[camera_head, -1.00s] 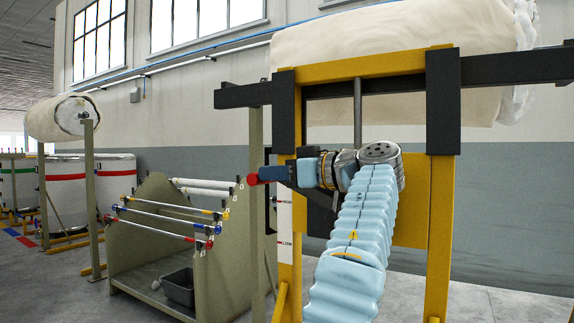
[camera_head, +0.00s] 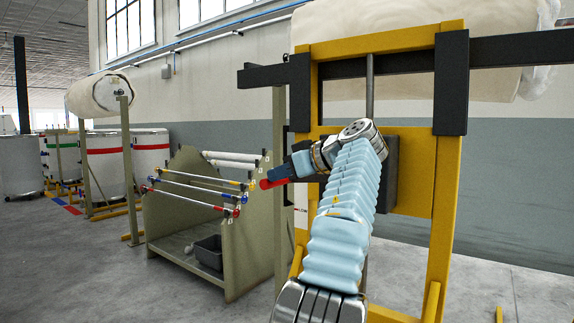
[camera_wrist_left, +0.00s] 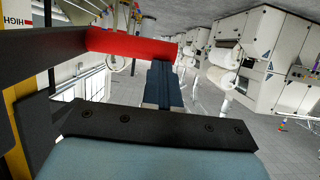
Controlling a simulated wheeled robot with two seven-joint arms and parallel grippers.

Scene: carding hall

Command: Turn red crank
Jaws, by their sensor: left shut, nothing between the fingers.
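The red crank's handle (camera_head: 272,183) shows at the left side of the yellow frame in the head view. In the left wrist view the red handle (camera_wrist_left: 130,44) sticks out sideways from a dark bar. My left gripper (camera_head: 289,168) is shut and empty, just above and beside the handle. In the left wrist view its dark blue fingers (camera_wrist_left: 161,82) are together, with their tips close to the handle's underside in the picture. I cannot tell whether they touch. My arm hides much of the crank's mount. My right gripper is not in view.
The yellow frame (camera_head: 447,185) with dark crossbars stands ahead, with a large pale roll (camera_head: 400,22) behind it. A beige rack (camera_head: 245,245) with several rods stands left of it. Open grey floor (camera_head: 90,270) lies at the lower left.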

